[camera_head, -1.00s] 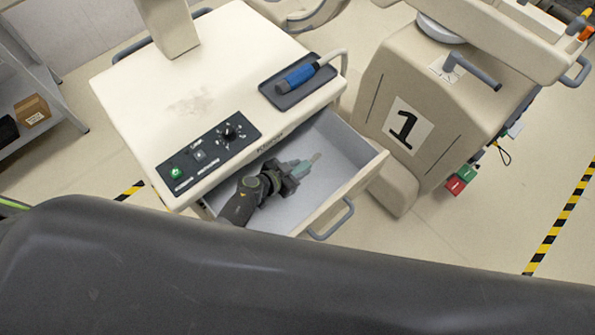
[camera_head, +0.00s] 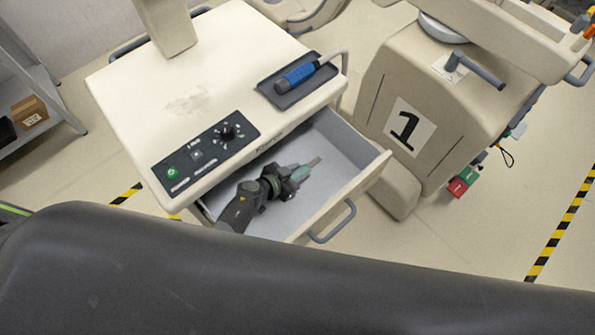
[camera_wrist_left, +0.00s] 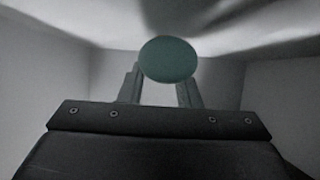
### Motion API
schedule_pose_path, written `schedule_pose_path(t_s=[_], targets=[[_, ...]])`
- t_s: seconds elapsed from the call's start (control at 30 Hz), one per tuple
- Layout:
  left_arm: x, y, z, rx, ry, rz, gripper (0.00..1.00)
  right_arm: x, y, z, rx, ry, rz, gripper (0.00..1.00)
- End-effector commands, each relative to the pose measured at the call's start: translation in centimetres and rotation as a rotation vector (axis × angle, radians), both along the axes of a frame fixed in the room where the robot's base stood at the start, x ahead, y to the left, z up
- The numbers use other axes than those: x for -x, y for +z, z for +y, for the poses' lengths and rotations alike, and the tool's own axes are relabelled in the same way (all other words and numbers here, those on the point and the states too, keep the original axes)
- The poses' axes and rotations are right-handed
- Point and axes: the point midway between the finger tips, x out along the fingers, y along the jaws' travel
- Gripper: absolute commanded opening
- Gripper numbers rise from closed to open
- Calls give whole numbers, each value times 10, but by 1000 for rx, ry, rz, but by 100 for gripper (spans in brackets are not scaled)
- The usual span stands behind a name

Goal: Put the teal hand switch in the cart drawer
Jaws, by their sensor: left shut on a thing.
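The teal hand switch (camera_head: 302,172) is inside the open cart drawer (camera_head: 334,204), gripped by my left gripper (camera_head: 292,178). In the left wrist view the round teal end of the hand switch (camera_wrist_left: 167,60) shows between the two fingers of my left gripper (camera_wrist_left: 161,85). The drawer walls surround it in that view. I cannot tell whether the switch touches the drawer floor. My right gripper is not in view.
The cart top (camera_head: 190,90) carries a control panel (camera_head: 206,157) and a dark tray with a blue-handled tool (camera_head: 297,78). A beige machine marked 1 (camera_head: 407,125) stands close on the right. A shelf with a box (camera_head: 30,113) is at the left.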

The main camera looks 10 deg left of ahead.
Motion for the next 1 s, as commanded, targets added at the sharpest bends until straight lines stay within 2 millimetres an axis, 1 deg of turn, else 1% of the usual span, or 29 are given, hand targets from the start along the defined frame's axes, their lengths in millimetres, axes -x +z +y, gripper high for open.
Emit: schedule_pose_path(t_s=[0.03, 0.17, 0.2, 0.47, 0.57, 0.63, 0.67, 0.8, 1.0], targets=[[0, 0, 0, -1, 0, -1, 33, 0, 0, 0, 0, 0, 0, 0], [0, 0, 0, -1, 0, -1, 50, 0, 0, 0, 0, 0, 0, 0], [0, 0, 0, -1, 0, -1, 52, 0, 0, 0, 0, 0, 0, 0], [0, 2, 0, -1, 0, -1, 52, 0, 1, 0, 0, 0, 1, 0], [0, 9, 0, -1, -1, -2, 52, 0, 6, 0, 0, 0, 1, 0], [1, 18, 0, -1, -1, -2, 52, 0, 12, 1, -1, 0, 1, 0], [6, 19, 5, -2, 0, 1, 52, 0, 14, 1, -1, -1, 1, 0], [25, 32, 19, -1, 0, 2, 52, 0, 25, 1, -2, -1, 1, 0], [45, 44, 34, -1, -1, 1, 52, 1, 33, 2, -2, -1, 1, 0]])
